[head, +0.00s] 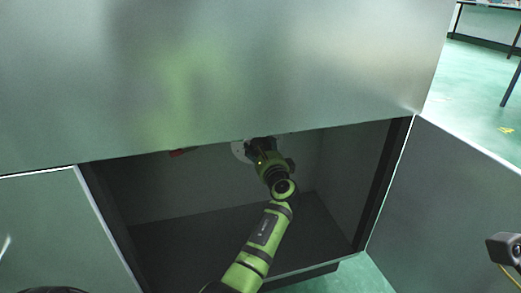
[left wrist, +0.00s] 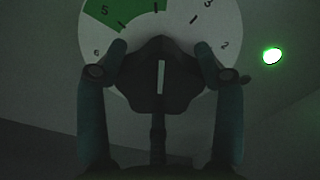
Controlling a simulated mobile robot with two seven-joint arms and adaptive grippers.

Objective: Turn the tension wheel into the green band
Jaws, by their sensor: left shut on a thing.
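The tension wheel (left wrist: 160,85) is a dark lobed knob with a white pointer line, seen in the left wrist view. Its pointer stands nearly straight up, close to the right edge of the green band (left wrist: 105,14). The band covers the 5 on a white numbered dial (left wrist: 218,25). My left gripper (left wrist: 160,48) is shut on the wheel, one finger on each side. In the head view my left arm reaches into the cabinet, and the dial (head: 238,150) shows partly behind the gripper. The wheel is hidden there. My right gripper is not in view.
The cabinet's upper panel (head: 220,70) overhangs the opening. Its doors stand open at left (head: 50,225) and right (head: 440,200). A small red part (head: 178,152) shows under the panel, left of the dial. A green light (left wrist: 272,56) glows right of the dial.

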